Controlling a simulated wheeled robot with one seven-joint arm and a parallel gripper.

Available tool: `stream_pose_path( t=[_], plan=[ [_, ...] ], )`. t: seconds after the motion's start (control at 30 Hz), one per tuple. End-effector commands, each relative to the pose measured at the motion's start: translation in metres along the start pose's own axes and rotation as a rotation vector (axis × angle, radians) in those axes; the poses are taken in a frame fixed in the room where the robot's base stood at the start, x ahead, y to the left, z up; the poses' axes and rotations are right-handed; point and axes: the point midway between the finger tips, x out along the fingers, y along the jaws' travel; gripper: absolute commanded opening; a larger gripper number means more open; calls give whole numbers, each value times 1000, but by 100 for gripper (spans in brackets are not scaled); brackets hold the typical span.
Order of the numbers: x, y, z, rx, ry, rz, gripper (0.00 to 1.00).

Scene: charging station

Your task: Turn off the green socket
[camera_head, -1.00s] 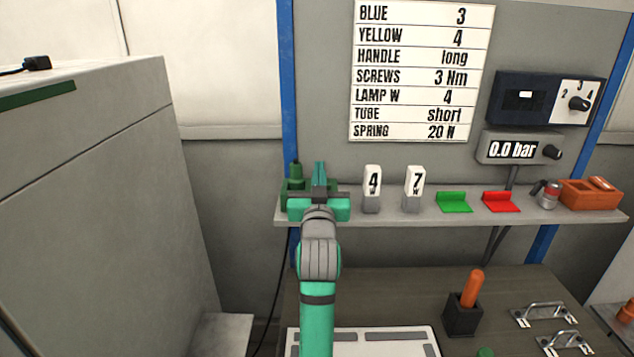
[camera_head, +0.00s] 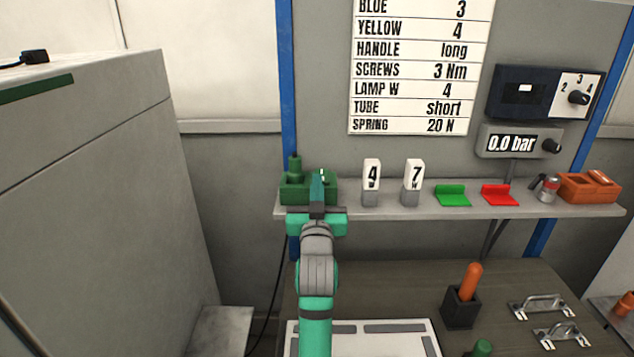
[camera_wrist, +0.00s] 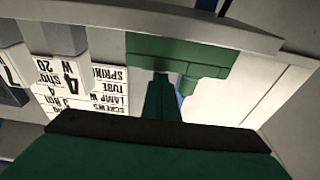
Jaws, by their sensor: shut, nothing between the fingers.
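The green socket (camera_head: 294,190) is a dark green block at the left end of the grey shelf, with a green cylindrical plug (camera_head: 294,166) standing up from its left part. My gripper (camera_head: 318,180) is in front of the socket's right part, its fingers shut and empty, hiding some of the block. A small white mark shows just above the fingertips; I cannot tell if it is a switch. In the wrist view the socket (camera_wrist: 190,52) appears beyond the shut fingers (camera_wrist: 162,85). I cannot tell whether the fingertips touch it.
The shelf (camera_head: 420,212) also bears two white lamps (camera_head: 371,176) marked 4 and 7, a green holder (camera_head: 453,196), a red holder (camera_head: 499,195) and an orange box (camera_head: 588,188). Below, the workbench (camera_head: 400,290) has an orange handle (camera_head: 470,282). A grey cabinet (camera_head: 90,190) stands left.

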Motion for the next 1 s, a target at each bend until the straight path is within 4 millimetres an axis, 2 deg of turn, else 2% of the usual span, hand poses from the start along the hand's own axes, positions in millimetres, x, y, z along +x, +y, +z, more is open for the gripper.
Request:
stream_pose_path(
  t=[0.27,0.57,0.63,1.0],
  plan=[
    [1,0,-7,0,1,0,0],
    [4,0,-43,0,3,0,0],
    [-8,0,-35,-1,-2,1,0],
    [-62,-1,-19,-1,-1,0,0]
  ],
)
